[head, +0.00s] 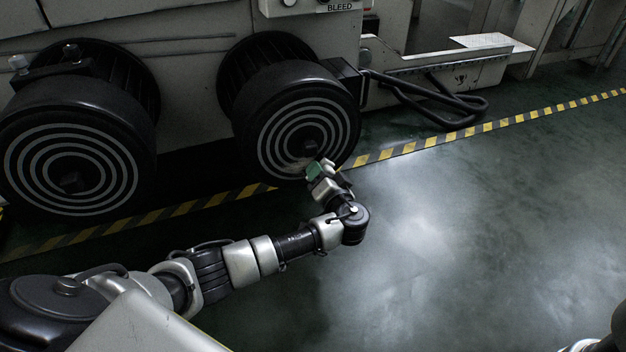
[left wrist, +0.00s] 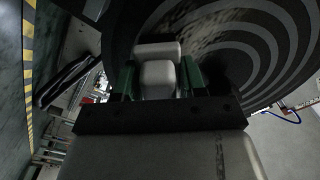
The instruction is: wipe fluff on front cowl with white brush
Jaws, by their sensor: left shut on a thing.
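A black round cowl with pale concentric rings (head: 300,130) faces me on the right of two such cowls; its rings fill the upper right of the left wrist view (left wrist: 270,60). A dull greyish patch of fluff (head: 295,167) lies low on its face, and it also shows in the left wrist view (left wrist: 212,28). My left gripper (head: 317,171), with green fingers, is at the cowl's lower edge, shut on the white brush (left wrist: 158,76). The brush is close in front of the cowl face; I cannot tell whether it touches. My right gripper is out of view.
A second ringed cowl (head: 68,150) stands to the left. Black hoses (head: 430,100) hang from the machine at right. A yellow-black floor stripe (head: 440,140) runs along the machine. The green floor (head: 480,230) at right is clear.

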